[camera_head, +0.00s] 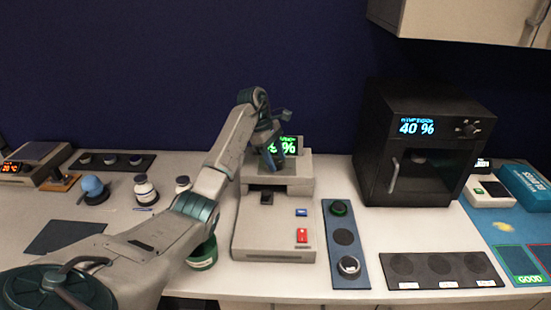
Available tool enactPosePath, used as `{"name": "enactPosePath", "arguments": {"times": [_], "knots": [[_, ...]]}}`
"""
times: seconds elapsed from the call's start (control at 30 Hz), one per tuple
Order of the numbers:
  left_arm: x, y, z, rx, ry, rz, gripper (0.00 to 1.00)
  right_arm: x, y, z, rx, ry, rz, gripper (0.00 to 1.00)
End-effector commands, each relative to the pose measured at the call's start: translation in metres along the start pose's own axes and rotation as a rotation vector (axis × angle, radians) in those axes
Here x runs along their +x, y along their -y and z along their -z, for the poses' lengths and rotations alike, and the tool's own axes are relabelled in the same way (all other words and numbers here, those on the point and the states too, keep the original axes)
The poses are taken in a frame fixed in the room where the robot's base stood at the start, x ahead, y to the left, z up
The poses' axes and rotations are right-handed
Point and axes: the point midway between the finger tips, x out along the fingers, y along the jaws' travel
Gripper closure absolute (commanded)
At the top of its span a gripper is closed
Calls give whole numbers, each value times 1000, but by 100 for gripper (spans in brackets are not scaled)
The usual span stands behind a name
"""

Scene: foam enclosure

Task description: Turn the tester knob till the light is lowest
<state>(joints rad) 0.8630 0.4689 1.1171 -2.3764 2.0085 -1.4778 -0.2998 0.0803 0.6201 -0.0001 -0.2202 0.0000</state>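A light grey bench device (248,228), which looks like the tester, stands at the middle of the bench. Its upright display (290,146) glows green; a percent sign shows, but my arm hides part of the figure. A red button (302,235) and a blue button (301,212) sit on its front. I see no clear knob on it; one may be hidden behind my gripper. My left gripper (271,158) points down at the device's raised back part, in front of the display. Its fingers are too small and overlapped to read. My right gripper is out of view.
A black oven-like unit (380,150) with a blue "40 %" display and small knobs (467,128) stands at right. A blue tray (335,268) and a dark tray (440,285) lie in front. Jars (146,190) stand left, beside a dark mat (62,236).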

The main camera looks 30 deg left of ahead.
Motion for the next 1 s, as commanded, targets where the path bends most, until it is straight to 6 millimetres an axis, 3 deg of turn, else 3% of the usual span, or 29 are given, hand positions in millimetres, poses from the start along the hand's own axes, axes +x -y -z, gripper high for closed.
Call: {"name": "enactPosePath", "arguments": {"times": [0.47, 0.67, 1.0], "knots": [[-7, 1, 0, -2, 0, 4, 45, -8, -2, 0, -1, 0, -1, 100], [-30, 1, -2, -2, 0, 4, 45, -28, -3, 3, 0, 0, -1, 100], [-86, 0, -2, -2, 0, 3, 45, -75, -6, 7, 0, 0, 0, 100]]}}
